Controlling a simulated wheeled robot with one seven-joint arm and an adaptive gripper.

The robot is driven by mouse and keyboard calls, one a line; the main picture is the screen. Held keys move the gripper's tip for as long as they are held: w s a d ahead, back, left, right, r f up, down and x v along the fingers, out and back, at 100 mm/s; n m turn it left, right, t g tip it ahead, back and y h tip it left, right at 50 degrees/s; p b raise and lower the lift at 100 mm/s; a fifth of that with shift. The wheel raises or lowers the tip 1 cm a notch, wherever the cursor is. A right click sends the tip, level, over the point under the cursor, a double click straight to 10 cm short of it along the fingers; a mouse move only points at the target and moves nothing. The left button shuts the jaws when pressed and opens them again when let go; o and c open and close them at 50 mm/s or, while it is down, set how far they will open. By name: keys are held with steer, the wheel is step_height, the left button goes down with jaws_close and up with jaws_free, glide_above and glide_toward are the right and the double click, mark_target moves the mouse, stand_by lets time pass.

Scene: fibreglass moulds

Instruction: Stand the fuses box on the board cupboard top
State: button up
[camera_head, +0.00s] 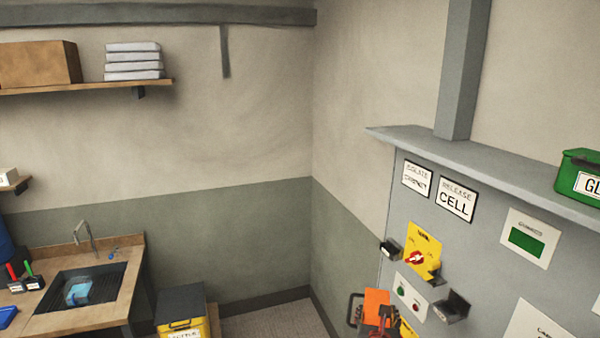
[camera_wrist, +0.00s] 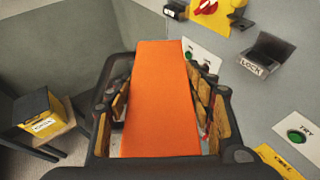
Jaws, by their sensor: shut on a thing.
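An orange box (camera_head: 376,302), seemingly the fuses box though no label shows, is between the fingers of my gripper (camera_head: 380,322). In the wrist view the orange box (camera_wrist: 160,95) stretches away between the yellow-padded fingers of my gripper (camera_wrist: 162,104), which is shut on it. The grey board cupboard (camera_head: 475,245) stands at the right, with its flat projecting top (camera_head: 470,160) well above my gripper. The held box is in front of the cupboard's face, apart from the top. Its lower end is hidden by the gripper.
A green box (camera_head: 580,178) lettered "GL" stands at the top's right end. A grey post (camera_head: 462,70) rises behind the top. The top is clear between them. Switches and a lock holder (camera_head: 452,307) stick out from the cupboard face. A yellow box (camera_head: 182,328) is at lower left.

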steer(key=shift+m+h, duration=0.3)
steer(key=shift+h, duration=0.1)
steer(key=f, duration=0.1)
steer(key=a+f, duration=0.1)
steer(key=f, duration=0.1)
steer(key=w+f, duration=0.1)
steer(key=f, duration=0.1)
steer(key=shift+a, duration=0.15)
steer(key=shift+r, duration=0.1)
step_height(320, 180, down, 29)
steer(key=b, duration=2.9)
